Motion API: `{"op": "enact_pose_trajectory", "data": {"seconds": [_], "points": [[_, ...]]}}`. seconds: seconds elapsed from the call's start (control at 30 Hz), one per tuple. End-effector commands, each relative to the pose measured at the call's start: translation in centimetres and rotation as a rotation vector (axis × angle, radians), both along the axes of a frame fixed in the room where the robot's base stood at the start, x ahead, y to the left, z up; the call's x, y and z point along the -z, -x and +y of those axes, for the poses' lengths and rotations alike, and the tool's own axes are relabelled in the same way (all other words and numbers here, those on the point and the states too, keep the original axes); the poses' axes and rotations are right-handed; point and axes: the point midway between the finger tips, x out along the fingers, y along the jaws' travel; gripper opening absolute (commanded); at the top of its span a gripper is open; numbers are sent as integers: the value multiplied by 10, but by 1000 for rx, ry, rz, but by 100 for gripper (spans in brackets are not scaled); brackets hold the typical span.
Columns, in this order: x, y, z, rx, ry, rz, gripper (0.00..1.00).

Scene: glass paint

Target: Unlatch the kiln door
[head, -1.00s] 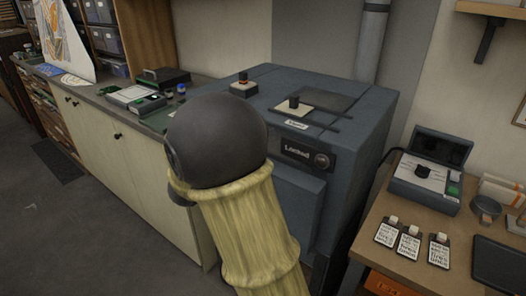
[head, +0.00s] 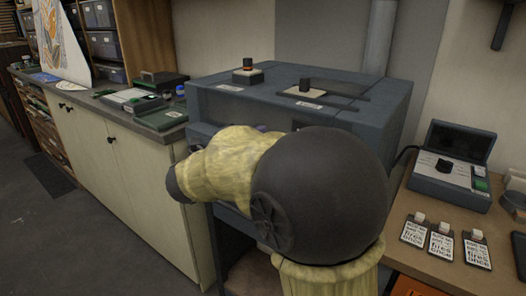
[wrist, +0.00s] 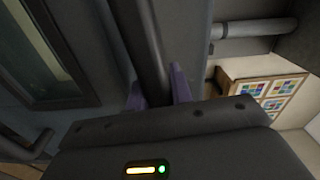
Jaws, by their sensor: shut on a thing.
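The kiln (head: 350,110) is a large grey-blue box standing between the counter and the right-hand table. My arm covers much of its front in the head view, including the door and the panel. In the wrist view, the purple fingers of my gripper (wrist: 158,92) stand on either side of a long dark bar (wrist: 146,45) and are shut on it. The bar runs up along a grey face with a dark framed pane (wrist: 45,50) to its left. It looks like the kiln's latch handle, but its far end is out of sight.
A counter (head: 120,155) with boxes is at left. The right-hand table (head: 420,195) holds an open-lidded device (head: 452,165) and several printed tags. Floor is clear at left.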

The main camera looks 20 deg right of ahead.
Motion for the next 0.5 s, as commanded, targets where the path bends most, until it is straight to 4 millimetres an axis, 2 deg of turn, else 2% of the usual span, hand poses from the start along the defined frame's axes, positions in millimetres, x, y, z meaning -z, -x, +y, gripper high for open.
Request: {"op": "enact_pose_trajectory", "data": {"seconds": [0.03, 0.5], "points": [[7, 0, 0, -1, -13, -21, 0], [6, 0, 0, -1, -71, -103, 0]]}}
